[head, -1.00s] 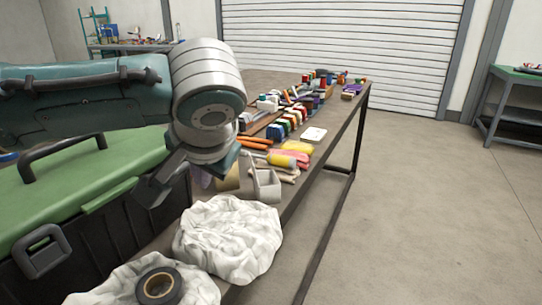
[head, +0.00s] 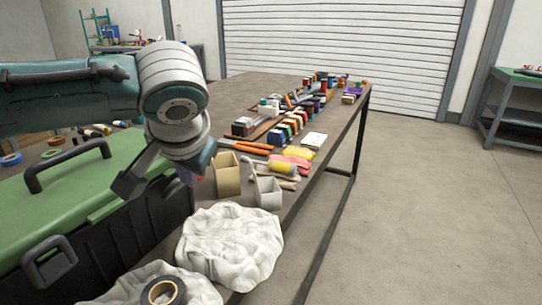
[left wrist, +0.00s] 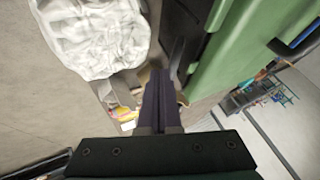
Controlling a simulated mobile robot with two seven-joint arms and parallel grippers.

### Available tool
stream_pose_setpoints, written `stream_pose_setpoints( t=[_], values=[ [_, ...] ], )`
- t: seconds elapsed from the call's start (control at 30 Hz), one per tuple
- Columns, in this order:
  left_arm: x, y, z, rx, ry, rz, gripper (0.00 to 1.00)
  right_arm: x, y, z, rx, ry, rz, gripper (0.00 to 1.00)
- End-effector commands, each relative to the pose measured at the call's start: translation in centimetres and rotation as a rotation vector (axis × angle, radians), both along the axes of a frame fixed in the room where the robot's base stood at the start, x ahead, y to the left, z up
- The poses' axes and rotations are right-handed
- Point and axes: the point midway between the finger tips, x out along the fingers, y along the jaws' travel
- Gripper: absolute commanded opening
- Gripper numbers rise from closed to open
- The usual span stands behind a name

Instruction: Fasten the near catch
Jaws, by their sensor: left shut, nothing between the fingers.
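The near catch (head: 48,262) is a dark looped piece on the front of the black case (head: 105,255) with the green lid (head: 70,190). I cannot tell whether it is hooked to the lid. The lid lies down on the case. My left gripper (head: 187,179) is beyond the near catch, by the far part of the case front, apart from the near catch. In the left wrist view its dark fingers (left wrist: 158,95) are together and empty. A dark catch-like part (left wrist: 178,55) shows just past them, probably the far catch. My right gripper is out of view.
A crumpled white cloth (head: 230,243) and a tape roll (head: 162,292) on another cloth lie in front of the case. A tan bin (head: 227,178) and a grey bin (head: 268,193) stand close right of my gripper. Gloves and tools fill the bench beyond.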

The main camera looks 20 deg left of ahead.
Motion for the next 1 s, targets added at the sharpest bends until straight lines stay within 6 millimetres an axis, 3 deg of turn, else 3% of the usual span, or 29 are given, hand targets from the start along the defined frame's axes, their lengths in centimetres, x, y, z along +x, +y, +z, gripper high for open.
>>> stream_pose_setpoints(
  t=[0.47,0.73,1.0],
  values=[
    [0.0,0.7,0.9,-0.104,0.01,0.005,0.0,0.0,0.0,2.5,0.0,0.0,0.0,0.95],
    [0.0,2.0,2.0,-0.282,0.024,0.008,0.0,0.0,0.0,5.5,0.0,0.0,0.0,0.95],
    [0.2,3.3,2.5,-0.446,0.035,0.004,0.0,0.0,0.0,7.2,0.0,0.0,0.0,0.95]
  ],
)
